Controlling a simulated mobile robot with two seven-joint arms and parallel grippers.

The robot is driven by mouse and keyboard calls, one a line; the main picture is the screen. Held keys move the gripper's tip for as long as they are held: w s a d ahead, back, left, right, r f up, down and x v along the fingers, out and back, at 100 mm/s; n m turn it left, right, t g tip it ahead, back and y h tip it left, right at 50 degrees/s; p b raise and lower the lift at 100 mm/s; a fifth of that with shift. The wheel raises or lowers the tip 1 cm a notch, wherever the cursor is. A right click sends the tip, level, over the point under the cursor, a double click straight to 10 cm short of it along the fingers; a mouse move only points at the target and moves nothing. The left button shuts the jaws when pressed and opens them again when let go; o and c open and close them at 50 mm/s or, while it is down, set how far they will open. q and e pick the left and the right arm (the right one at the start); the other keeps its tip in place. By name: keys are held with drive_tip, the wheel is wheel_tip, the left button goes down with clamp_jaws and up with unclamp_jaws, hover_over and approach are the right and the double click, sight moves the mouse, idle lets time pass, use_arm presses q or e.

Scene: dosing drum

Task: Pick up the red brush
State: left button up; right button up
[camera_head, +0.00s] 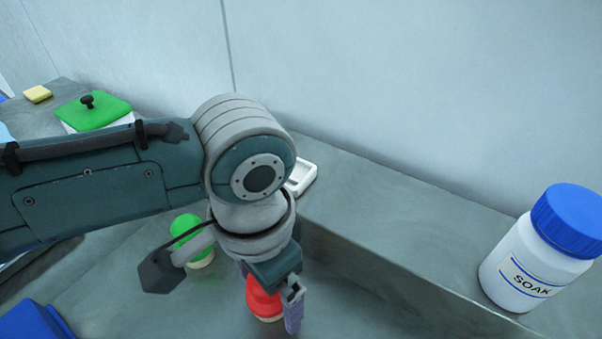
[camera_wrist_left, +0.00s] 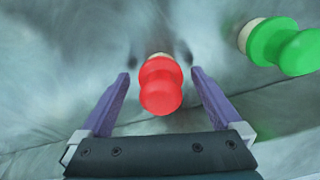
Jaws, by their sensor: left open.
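The red brush (camera_head: 264,300) stands on the grey counter, partly hidden behind my left gripper in the head view. In the left wrist view the red brush (camera_wrist_left: 161,86) has a rounded red handle and a pale base, and it lies between the two purple fingers. My left gripper (camera_head: 268,298) is open and points down at the brush. In the left wrist view my left gripper (camera_wrist_left: 161,80) shows a gap between each finger and the brush. My right gripper is in neither view.
A green brush (camera_head: 188,238) stands close to the red one; it also shows in the left wrist view (camera_wrist_left: 285,47). A white SOAK bottle (camera_head: 540,250) with a blue lid stands at right on a raised ledge (camera_head: 400,220). A green-lidded box (camera_head: 92,110) and yellow sponge (camera_head: 38,94) sit back left.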

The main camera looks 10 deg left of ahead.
use_arm(q)
drive_tip(key=shift+f, duration=0.65)
drive_tip(key=c, duration=1.5)
drive_tip(key=shift+o, duration=0.2)
drive_tip(key=shift+r, duration=0.15)
wheel_tip(320, 180, up, 20)
drive_tip(key=p, duration=0.4)
